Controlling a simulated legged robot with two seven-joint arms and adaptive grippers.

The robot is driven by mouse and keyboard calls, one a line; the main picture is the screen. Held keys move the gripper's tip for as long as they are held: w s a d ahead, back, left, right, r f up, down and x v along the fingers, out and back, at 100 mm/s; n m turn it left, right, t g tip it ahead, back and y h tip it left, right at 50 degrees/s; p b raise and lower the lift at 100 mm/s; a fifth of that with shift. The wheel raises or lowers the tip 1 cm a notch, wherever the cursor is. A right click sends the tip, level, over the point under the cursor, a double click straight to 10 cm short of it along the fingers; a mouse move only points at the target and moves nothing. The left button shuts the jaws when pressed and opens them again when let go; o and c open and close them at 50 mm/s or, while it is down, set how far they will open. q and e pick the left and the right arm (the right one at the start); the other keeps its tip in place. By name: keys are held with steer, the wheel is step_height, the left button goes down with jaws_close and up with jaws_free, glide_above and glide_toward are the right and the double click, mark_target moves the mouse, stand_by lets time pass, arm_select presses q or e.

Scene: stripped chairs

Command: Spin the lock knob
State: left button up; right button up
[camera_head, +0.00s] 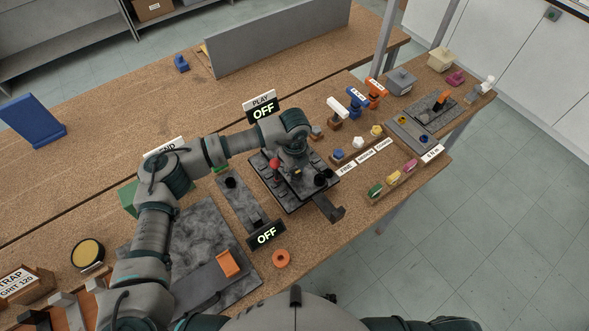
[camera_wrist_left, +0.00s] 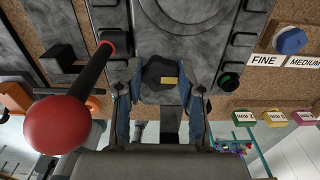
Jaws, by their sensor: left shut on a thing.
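The lock knob (camera_wrist_left: 160,72) is a dark faceted knob with a small yellow mark. In the left wrist view it sits between the two blue-padded fingers of my left gripper (camera_wrist_left: 160,88), which is shut on it. In the head view my left gripper (camera_head: 297,168) reaches down over the dark machine panel (camera_head: 262,183), and its wrist hides much of the knob there. A lever with a red ball (camera_head: 275,162) stands beside the gripper; the ball (camera_wrist_left: 58,125) is large at the left of the wrist view. My right gripper is not in view.
A sign reading OFF (camera_head: 263,111) stands behind the panel and another OFF sign (camera_head: 267,235) in front. A black knob (camera_head: 322,178) lies close to the right. Labelled FINE, MEDIUM and COARSE blocks and coloured pieces stand further right. An orange ring (camera_head: 281,258) lies in front.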

arm_select(q)
steer(key=shift+w+r, duration=0.1)
steer(key=shift+r, duration=0.05)
stand_by(0.3)
steer(key=o, duration=1.1)
steer(key=shift+o, duration=0.2)
